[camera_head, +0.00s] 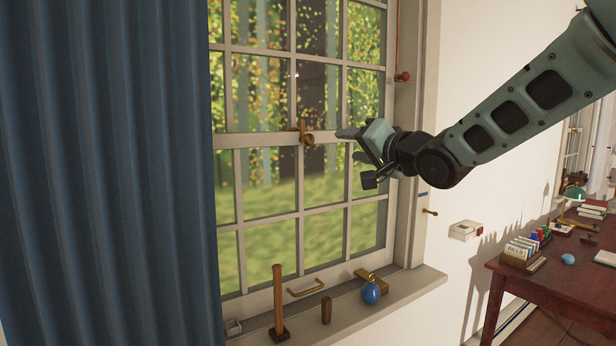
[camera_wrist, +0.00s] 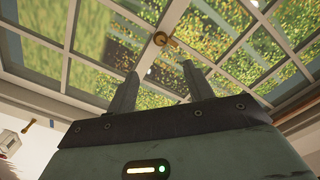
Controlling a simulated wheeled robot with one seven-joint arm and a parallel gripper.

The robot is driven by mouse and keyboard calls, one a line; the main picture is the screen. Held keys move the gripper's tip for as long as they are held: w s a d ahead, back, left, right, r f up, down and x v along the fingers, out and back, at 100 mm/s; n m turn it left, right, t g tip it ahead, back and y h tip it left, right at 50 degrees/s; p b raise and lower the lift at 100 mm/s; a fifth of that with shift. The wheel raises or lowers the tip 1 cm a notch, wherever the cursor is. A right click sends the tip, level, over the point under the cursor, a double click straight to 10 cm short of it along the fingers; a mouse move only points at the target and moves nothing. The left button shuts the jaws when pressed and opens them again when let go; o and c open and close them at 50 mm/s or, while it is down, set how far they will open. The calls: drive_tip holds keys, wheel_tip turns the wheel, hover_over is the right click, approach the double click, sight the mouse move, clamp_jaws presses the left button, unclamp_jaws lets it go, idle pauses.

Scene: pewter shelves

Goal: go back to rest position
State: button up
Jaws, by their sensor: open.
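My gripper (camera_head: 350,143) is open and empty at the upper right of the head view, in front of the window. Its two fingers point left toward a brass latch (camera_head: 307,137) on the window's middle rail, with a gap between them in the picture. In the wrist view my gripper (camera_wrist: 157,85) shows two separate fingers with nothing between them. The brass latch (camera_wrist: 161,39) shows just beyond the fingertips there. I cannot tell the exact distance.
A blue curtain (camera_head: 105,170) hangs at the left. A red-brown desk (camera_head: 560,290) with books and small items stands at the right.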

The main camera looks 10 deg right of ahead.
drive_tip(key=s+a+f+n+g+h, duration=0.1)
drive_tip(key=s+a+f+n+g, duration=0.25)
drive_tip(key=s+a+f, duration=0.45)
drive_tip(key=s+a+f+n+g+h, duration=0.1)
drive_tip(key=s+a+f+n+g, duration=0.15)
drive_tip(key=s+f+g, duration=0.55)
drive_tip(key=s+f+n+g+h, duration=0.1)
drive_tip(key=s+f+n+g, duration=0.1)
drive_tip(key=s+f, duration=0.2)
drive_tip(key=s+f+n+g+h, duration=0.1)
drive_tip(key=s+f, duration=0.3)
drive_tip(key=s, duration=0.6)
drive_tip(key=s+f+n+g+h, duration=0.1)
drive_tip(key=s+f+n+g, duration=0.1)
drive_tip(key=s+f+n, duration=0.2)
drive_tip(key=s+a, duration=0.1)
drive_tip(key=s, duration=0.2)
drive_tip(key=shift+s+f+g, duration=0.15)
drive_tip(key=shift+s+g, duration=0.05)
drive_tip(key=shift+g, duration=0.15)
